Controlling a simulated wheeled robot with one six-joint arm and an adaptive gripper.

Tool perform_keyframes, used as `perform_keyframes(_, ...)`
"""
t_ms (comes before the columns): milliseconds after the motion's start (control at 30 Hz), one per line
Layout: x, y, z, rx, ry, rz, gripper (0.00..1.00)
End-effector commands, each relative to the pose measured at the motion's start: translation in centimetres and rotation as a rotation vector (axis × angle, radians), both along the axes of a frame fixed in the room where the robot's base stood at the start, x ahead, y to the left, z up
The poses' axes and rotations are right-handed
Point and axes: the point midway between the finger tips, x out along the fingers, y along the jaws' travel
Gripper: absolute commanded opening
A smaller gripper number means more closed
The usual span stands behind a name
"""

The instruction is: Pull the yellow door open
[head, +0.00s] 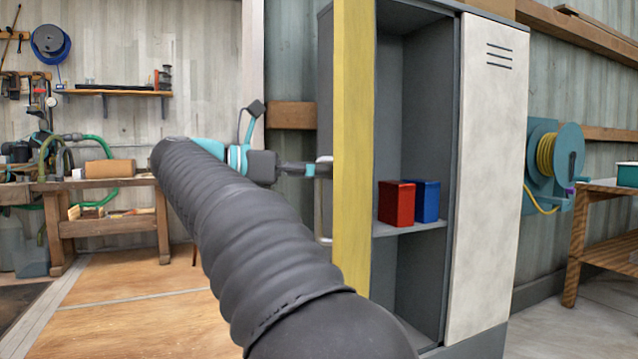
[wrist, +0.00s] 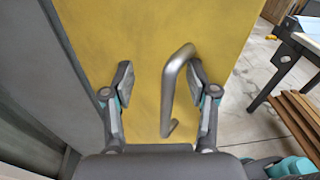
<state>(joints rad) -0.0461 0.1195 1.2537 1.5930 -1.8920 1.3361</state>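The yellow door (head: 354,130) stands swung open from the grey locker (head: 452,150), seen nearly edge-on in the head view. It fills most of the wrist view (wrist: 110,25). Its grey metal bar handle (wrist: 168,95) also shows in the head view (head: 322,225), on the door's left side. My gripper (wrist: 161,75) is open, with one finger on each side of the handle. The handle is closer to the right finger; I cannot tell whether they touch. In the head view my gripper (head: 308,170) is at the handle, its fingertips partly hidden.
A red box (head: 396,204) and a blue box (head: 427,201) stand on the locker shelf. A white door (head: 487,170) is right of the opening. A hose reel (head: 555,155) and wooden bench (head: 590,230) are further right. A workbench (head: 105,190) is at left; floor before it is clear.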

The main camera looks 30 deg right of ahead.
Motion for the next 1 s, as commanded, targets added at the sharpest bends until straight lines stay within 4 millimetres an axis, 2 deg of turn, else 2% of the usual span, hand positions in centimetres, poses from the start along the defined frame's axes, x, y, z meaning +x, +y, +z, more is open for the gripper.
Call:
perform_keyframes(33,-1.1,-0.1,4.7,-0.099,-0.036,0.000,0.39)
perform_keyframes(200,-1.1,-0.1,6.1,-0.098,-0.035,0.000,0.39)
perform_keyframes(333,-1.2,-0.3,6.4,-0.098,-0.033,-0.002,0.39)
perform_keyframes(533,-1.2,-0.3,6.5,-0.098,-0.033,-0.004,0.39)
perform_keyframes(567,0.1,-0.1,1.3,0.110,-0.007,0.031,0.39)
perform_keyframes(1000,2.2,0.8,1.1,0.110,-0.006,0.031,0.39)
